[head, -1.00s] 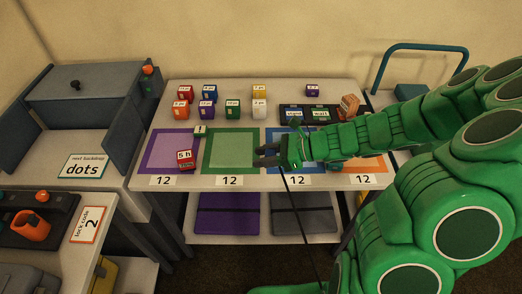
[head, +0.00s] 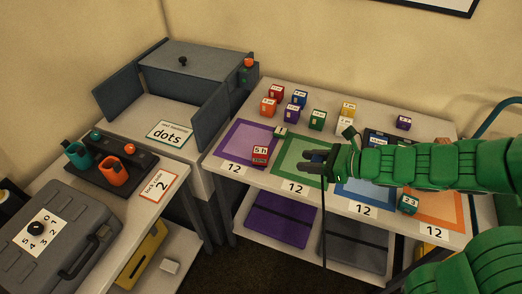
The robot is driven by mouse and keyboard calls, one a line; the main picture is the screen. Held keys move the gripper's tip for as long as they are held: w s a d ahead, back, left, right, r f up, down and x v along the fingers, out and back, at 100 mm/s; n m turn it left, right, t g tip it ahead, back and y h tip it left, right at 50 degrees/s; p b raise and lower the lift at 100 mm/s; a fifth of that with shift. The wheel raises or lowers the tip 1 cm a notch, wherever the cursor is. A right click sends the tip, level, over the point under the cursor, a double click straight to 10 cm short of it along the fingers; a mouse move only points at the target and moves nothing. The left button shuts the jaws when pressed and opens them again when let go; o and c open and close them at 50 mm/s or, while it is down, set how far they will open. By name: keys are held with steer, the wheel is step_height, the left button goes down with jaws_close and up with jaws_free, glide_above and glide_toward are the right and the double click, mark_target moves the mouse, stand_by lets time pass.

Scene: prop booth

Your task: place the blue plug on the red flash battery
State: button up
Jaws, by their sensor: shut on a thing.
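A red block labelled "5 h", which looks like the red flash battery (head: 259,161), sits on the right part of the purple-bordered mat (head: 226,147). My gripper (head: 312,160) reaches in from the right, above the green mat, to the right of the red block and apart from it. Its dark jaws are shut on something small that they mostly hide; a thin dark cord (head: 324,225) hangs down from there. I take this to be the blue plug, but its blue colour cannot be made out clearly.
Several small coloured boxes (head: 317,120) stand at the table's back. A teal block "23" (head: 408,204) lies near the front right. A grey open-fronted unit (head: 195,75) stands left of the table. At lower left are a grey case (head: 60,245) and an orange cup (head: 115,172).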

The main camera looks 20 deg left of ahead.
steer(key=s+a+r+g, duration=0.15)
steer(key=a+r, duration=0.25)
steer(key=a, duration=0.7)
glide_above(256, 149)
steer(key=shift+n+t, duration=0.25)
steer(key=shift+n, duration=0.15)
steer(key=f, duration=0.8)
steer(key=shift+s+d+f, duration=0.3)
steer(key=shift+s+f, duration=0.1)
steer(key=shift+w+a+f, duration=0.35)
steer(key=shift+w+f, duration=0.05)
steer(key=shift+f, duration=1.8)
steer(key=shift+f, duration=0.1)
steer(key=o, duration=1)
